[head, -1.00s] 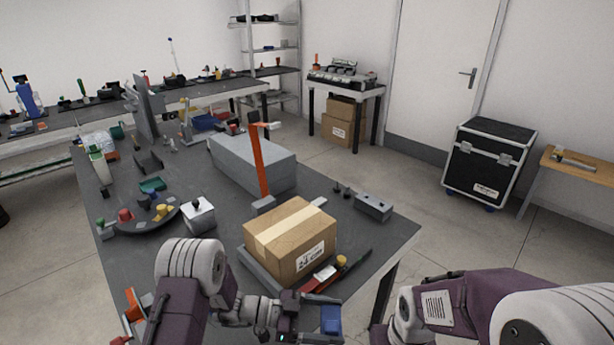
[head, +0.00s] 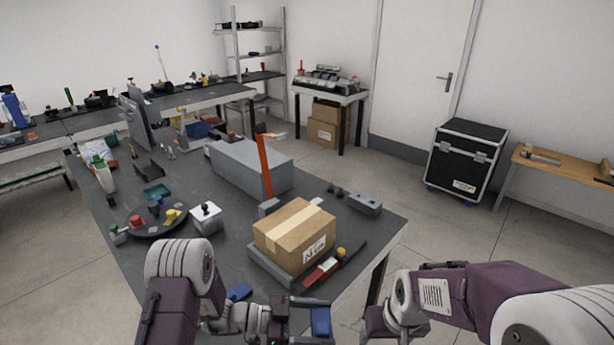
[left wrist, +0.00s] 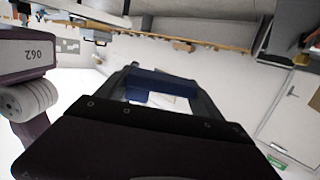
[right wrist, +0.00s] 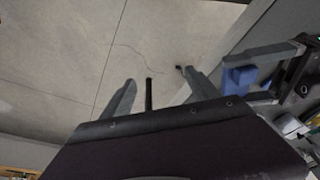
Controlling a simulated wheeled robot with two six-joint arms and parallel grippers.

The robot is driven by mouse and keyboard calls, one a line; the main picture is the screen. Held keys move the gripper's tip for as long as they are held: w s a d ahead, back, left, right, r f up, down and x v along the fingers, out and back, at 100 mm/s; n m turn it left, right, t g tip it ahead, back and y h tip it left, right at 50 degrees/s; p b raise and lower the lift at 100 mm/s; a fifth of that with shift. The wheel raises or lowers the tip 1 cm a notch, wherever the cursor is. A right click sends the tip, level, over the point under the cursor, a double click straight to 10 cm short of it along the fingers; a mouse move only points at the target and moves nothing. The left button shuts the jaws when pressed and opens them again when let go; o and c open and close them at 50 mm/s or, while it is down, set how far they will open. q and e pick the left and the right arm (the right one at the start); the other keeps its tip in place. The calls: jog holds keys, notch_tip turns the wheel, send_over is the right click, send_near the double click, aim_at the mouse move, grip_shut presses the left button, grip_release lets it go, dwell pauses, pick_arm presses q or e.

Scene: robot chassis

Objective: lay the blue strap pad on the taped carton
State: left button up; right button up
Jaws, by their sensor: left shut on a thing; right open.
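The taped carton (head: 283,245) is a brown box with a pale tape strip and a printed label. It sits on a grey plate near the table's front right edge. My left gripper (head: 312,318) is shut on the blue strap pad (head: 320,322), in front of the carton and apart from it. The pad also shows between the left fingers in the left wrist view (left wrist: 150,78) and beyond my right gripper in the right wrist view (right wrist: 238,79). My right gripper (head: 378,326) is open and empty, right of the pad; its spread fingers show in the right wrist view (right wrist: 160,95).
A red tool (head: 322,270) lies right beside the carton. An orange upright (head: 265,168) and a long grey block (head: 250,168) stand behind it. Another blue piece (head: 238,292) lies on the table (head: 225,262) near my left arm. A grey block (head: 364,203) lies to the right.

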pick_arm(q)
jog(key=shift+s+a+f, duration=0.2)
jog(key=shift+s+a, duration=0.05)
jog(key=shift+a, duration=0.25)
jog(key=shift+s+a+f, duration=0.15)
jog(key=shift+s+a, duration=0.05)
jog(key=shift+a, duration=0.25)
jog(key=shift+w+f, duration=0.15)
jog(key=shift+w, duration=0.2)
pick_arm(e)
jog(key=w+a+r+t, duration=0.1)
jog(key=w+a+r, duration=0.1)
jog(key=w+r, duration=0.45)
pick_arm(q)
jog(key=shift+d, duration=0.1)
jog(key=shift+s, duration=0.15)
pick_arm(e)
jog(key=s+d+f, duration=0.1)
jog(key=s+f, duration=0.4)
jog(key=shift+d+f+m, duration=0.15)
jog(key=shift+f+m, duration=0.15)
jog(key=shift+m, duration=0.1)
jog(key=shift+g, duration=0.3)
